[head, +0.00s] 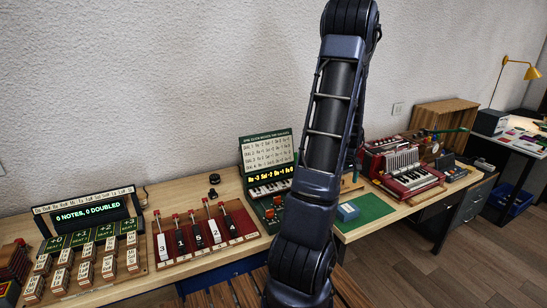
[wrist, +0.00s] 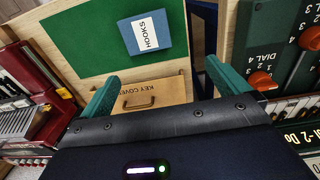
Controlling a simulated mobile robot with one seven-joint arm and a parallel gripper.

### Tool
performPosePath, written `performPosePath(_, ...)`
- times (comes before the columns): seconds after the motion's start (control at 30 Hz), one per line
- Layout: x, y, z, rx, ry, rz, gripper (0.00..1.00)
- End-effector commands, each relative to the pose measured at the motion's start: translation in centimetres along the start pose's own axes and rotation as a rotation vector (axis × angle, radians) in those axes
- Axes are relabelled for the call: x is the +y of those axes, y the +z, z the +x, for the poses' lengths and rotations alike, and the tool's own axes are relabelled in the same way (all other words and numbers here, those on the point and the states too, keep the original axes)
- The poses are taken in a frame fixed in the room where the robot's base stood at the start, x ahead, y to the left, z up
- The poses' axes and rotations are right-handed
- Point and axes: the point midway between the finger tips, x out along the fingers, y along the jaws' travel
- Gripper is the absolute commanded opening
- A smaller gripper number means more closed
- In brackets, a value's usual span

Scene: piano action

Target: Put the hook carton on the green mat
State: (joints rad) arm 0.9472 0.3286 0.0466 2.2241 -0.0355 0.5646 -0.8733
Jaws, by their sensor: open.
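The hook carton is a small blue box with a white HOOKS label. In the wrist view the carton (wrist: 165,33) lies on the green mat (wrist: 95,45), near the mat's right edge. In the head view the carton (head: 347,212) shows on the left part of the mat (head: 375,207), just right of my arm. My gripper (wrist: 161,70) is open and empty, its two teal fingers apart. The carton is beyond the fingertips in the wrist view, not between them. My arm hides the gripper in the head view.
A wooden KEY COVER panel (wrist: 160,92) with a handle lies below the mat in the wrist view. A green dial box (wrist: 275,45) stands on the right. A red accordion-like keyboard (head: 405,175) is right of the mat. Numbered levers (head: 205,235) stand left.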

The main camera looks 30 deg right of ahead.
Motion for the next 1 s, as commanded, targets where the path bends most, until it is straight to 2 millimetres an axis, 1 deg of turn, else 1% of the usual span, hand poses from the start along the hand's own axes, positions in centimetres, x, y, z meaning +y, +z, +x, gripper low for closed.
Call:
performPosePath(0.03, -1.4, -1.1, -1.7, 0.010, 0.014, -0.009, 1.00)
performPosePath(0.2, -6.5, -3.5, -6.9, 0.041, 0.045, -0.008, 1.00)
performPosePath(0.33, -10.7, -4.6, -10.5, 0.069, 0.063, -0.007, 1.00)
performPosePath(0.5, -16.3, -5.1, -14.8, 0.111, 0.080, -0.006, 1.00)
performPosePath(0.63, -20.6, -4.8, -17.7, 0.146, 0.086, -0.006, 1.00)
performPosePath(0.73, -23.7, -4.2, -19.7, 0.174, 0.088, -0.006, 1.00)
performPosePath(0.87, -27.6, -2.9, -22.0, 0.212, 0.084, -0.004, 1.00)
performPosePath(1.0, -31.5, -1.0, -24.1, 0.254, 0.074, -0.004, 1.00)
